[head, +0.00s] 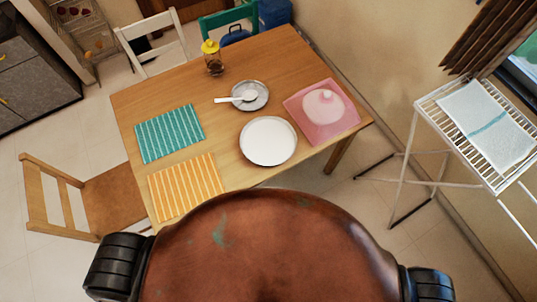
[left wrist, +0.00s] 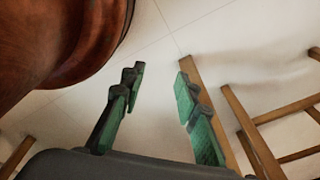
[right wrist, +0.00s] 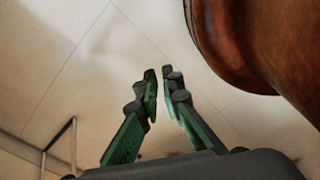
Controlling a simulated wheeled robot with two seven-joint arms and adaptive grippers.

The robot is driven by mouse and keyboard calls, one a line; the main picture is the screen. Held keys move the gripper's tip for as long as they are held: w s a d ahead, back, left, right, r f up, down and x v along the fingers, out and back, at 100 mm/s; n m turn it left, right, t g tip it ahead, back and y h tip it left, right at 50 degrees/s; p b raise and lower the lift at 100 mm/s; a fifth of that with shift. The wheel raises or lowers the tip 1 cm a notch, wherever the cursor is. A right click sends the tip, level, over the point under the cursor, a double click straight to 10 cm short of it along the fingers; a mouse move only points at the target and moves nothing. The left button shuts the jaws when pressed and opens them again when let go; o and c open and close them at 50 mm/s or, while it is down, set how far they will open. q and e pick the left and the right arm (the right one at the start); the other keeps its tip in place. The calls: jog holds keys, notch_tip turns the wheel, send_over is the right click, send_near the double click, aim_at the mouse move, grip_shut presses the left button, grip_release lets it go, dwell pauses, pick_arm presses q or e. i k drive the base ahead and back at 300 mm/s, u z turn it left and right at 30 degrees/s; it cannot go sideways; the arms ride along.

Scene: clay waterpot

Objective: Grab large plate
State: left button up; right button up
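The large white plate (head: 268,143) lies flat and empty on the wooden table, near its front edge. Neither gripper shows in the head view. My left gripper (left wrist: 160,65) is open and empty in the left wrist view, with floor and chair legs beyond. My right gripper (right wrist: 160,76) has a narrow gap between its fingertips and nothing in it, above bare floor. Both grippers are away from the plate.
The table (head: 180,87) also holds a pink mat (head: 294,103) with a pale rounded object, a teal striped mat (head: 170,133), an orange striped mat (head: 187,186) and a yellow-topped jar (head: 212,60). A wooden chair (head: 112,195) stands left, a drying rack (head: 408,135) right.

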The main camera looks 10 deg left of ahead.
aim_at(266, 140)
jog(key=k, duration=0.75)
jog(key=u, duration=1.1)
jog(key=i, duration=0.5)
jog(key=z, duration=0.05)
